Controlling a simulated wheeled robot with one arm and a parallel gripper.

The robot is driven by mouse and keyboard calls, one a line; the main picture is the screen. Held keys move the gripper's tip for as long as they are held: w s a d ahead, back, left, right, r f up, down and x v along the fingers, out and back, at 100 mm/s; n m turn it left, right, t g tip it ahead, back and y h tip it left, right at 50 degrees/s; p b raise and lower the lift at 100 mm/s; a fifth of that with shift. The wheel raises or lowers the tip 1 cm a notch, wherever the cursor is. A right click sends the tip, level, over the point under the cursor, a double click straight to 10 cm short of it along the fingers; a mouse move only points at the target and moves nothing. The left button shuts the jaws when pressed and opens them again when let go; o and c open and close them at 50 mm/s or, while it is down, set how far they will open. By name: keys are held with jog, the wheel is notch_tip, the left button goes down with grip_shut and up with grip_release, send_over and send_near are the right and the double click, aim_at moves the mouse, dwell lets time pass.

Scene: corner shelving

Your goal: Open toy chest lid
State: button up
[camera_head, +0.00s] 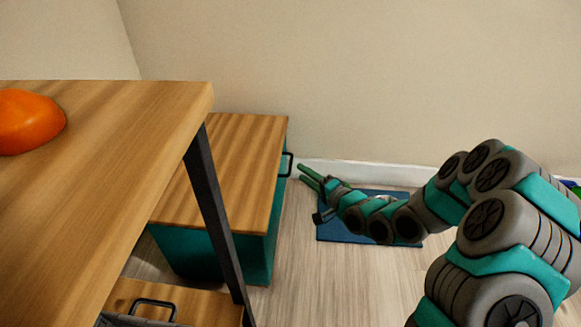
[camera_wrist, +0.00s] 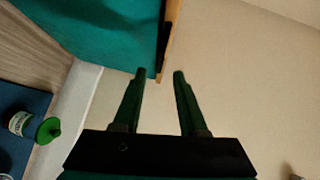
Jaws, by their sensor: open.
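The toy chest has a teal body (camera_head: 258,255) and a flat wooden lid (camera_head: 245,150), which lies shut on it. A black handle (camera_head: 288,164) sticks out from the lid's right edge. My gripper (camera_head: 302,172) is just right of the handle, its green fingers apart and empty. In the wrist view, my open gripper (camera_wrist: 159,74) points at the teal chest side (camera_wrist: 95,30), the lid's wooden edge (camera_wrist: 174,25) and the dark handle (camera_wrist: 163,45). The fingertips appear close to the handle; I cannot tell whether they touch it.
A wooden table (camera_head: 110,150) with a dark leg (camera_head: 215,205) and an orange object (camera_head: 28,122) covers the left. Below is a wooden surface with a black handle (camera_head: 152,304). A blue mat (camera_head: 345,235) lies under my arm; a bottle (camera_wrist: 20,123) shows there. A wall stands behind.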

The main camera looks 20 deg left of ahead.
aim_at(291, 164)
jog(key=shift+b+x, duration=0.4)
jog(key=shift+x, duration=3.2)
jog(key=shift+c, duration=0.4)
grip_shut()
